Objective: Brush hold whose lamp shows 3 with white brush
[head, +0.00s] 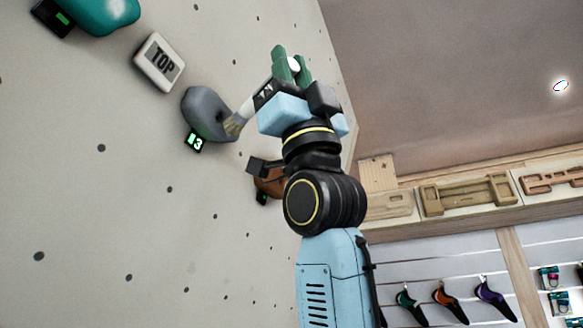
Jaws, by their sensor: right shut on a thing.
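A grey rounded climbing hold (205,112) is on the pale wall, and the small lamp (196,141) below it shows a green 3 beside a lit bar. My right gripper (290,68) is shut on the white brush (247,108), to the right of the grey hold. The brush slants down to the left, with its tan bristles at the hold's right edge. They appear to touch it, but the exact contact is unclear. The gripper hides part of the handle. My left gripper is not in view.
A white TOP block (160,62) is up-left of the grey hold. A teal hold (100,14) with its lamp is at the top left. A brown hold (271,182) is partly behind my right arm. Shelves with wooden boards (468,193) are at the right.

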